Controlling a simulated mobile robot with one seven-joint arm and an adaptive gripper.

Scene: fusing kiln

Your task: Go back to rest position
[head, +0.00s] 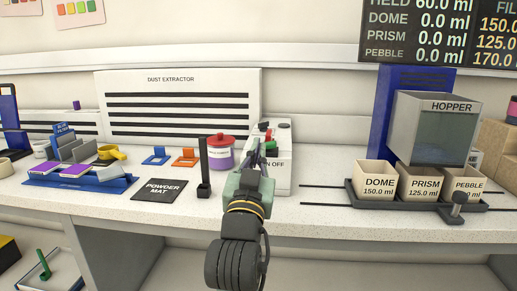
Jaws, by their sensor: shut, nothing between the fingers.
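My gripper (257,153) is in the middle of the head view, at the end of my arm reaching up from the bottom edge. Its fingers are close together and hold nothing. It is in front of the white switch box (282,178) marked "ON OFF", which has red and green parts on top. The gripper hides part of the box's left side, and I cannot tell whether it touches the box.
A red-lidded jar (221,153) and a black upright post (204,170) stand close left of my gripper. The powder mat (159,191) lies further left. The hopper (432,130) stands at right above a tray (405,207) of labelled cups. Speckled worktop shows between box and tray.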

